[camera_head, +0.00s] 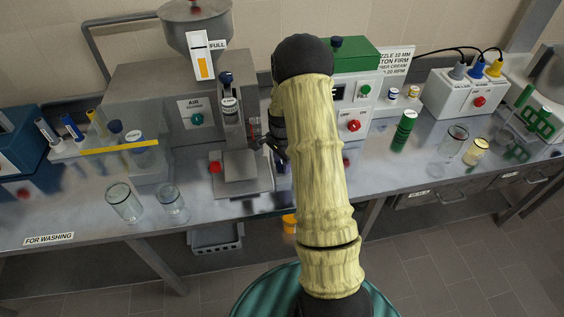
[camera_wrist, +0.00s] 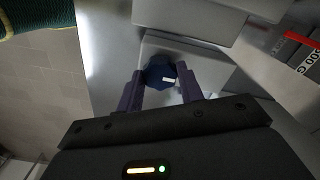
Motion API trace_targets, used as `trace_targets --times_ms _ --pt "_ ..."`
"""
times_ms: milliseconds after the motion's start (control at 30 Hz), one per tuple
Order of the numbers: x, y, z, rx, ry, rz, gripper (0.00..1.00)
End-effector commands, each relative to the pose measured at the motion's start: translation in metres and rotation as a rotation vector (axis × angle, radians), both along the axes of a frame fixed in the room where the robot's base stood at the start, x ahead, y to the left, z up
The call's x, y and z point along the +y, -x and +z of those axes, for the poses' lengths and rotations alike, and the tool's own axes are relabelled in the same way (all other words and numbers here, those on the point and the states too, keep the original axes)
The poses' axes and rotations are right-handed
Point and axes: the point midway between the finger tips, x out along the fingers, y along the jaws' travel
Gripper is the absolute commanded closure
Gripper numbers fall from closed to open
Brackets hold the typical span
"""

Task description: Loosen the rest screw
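In the wrist view a dark blue knob with a white mark, which I take for the rest screw (camera_wrist: 158,77), sits against a pale grey block. My gripper (camera_wrist: 160,80) has its two purple fingers on either side of this knob, and their inner faces meet its edges with no clear gap. In the head view my gripper (camera_head: 272,146) is a small dark shape at the right of the grey filling machine (camera_head: 150,90), partly behind my arm. The rest screw is hidden there.
Two empty glasses (camera_head: 124,203) stand on the steel bench at front left. A green-topped box (camera_head: 355,90) with a red knob stands right of my arm. A green cylinder (camera_head: 404,130), more glasses (camera_head: 453,140) and a socket box (camera_head: 466,92) stand farther right.

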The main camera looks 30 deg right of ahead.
Motion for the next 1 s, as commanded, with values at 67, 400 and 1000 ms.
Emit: trace_targets --times_ms 67,400,1000 --pt "0.0 0.0001 0.0002 0.0 0.0 0.001 0.86" --pt "0.0 0.0001 0.0001 0.0 0.0 0.058 0.86" --pt "0.0001 0.0004 0.0001 -0.001 -0.001 0.508 0.86"
